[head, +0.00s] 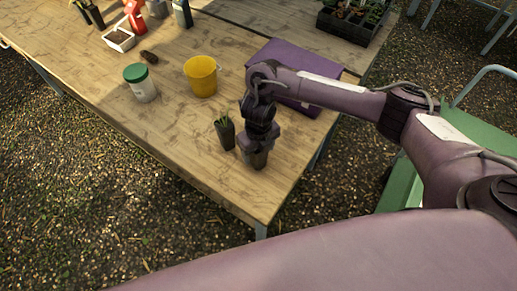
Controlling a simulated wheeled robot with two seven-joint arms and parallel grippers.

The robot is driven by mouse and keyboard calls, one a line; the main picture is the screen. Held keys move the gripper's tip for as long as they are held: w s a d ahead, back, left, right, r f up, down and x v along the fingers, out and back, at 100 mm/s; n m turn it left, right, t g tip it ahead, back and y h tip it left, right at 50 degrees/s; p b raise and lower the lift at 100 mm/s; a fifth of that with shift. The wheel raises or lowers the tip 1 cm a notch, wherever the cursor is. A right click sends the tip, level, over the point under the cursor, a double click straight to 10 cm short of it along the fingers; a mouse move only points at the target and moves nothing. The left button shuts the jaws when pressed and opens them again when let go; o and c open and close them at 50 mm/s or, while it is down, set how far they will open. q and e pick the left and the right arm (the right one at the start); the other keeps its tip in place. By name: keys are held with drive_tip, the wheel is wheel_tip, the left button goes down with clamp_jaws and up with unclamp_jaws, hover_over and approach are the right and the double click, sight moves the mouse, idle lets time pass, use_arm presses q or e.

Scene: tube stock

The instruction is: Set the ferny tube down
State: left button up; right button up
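My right gripper (258,148) points straight down near the front corner of the wooden table. A dark tube (259,162) shows just below it, between or right under the fingers. Its lower end is at or very close to the tabletop, and its plant is hidden by the gripper, so I cannot tell whether it is ferny. The view does not show whether the fingers press on it. Another dark tube (227,136) with upright narrow green leaves stands just left of the gripper. My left gripper is not in view.
The wooden table (180,130) is clear to the left of the tubes. A black tray of plants (350,20) is at the back right. The table's front edge is close.

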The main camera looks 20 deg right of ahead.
drive_tip(key=shift+r, duration=0.1)
drive_tip(key=shift+r+p, duration=0.3)
wheel_tip(320, 180, up, 10)
drive_tip(key=shift+r+p, duration=0.1)
drive_tip(key=shift+p, duration=0.9)
drive_tip(key=shift+r, duration=0.7)
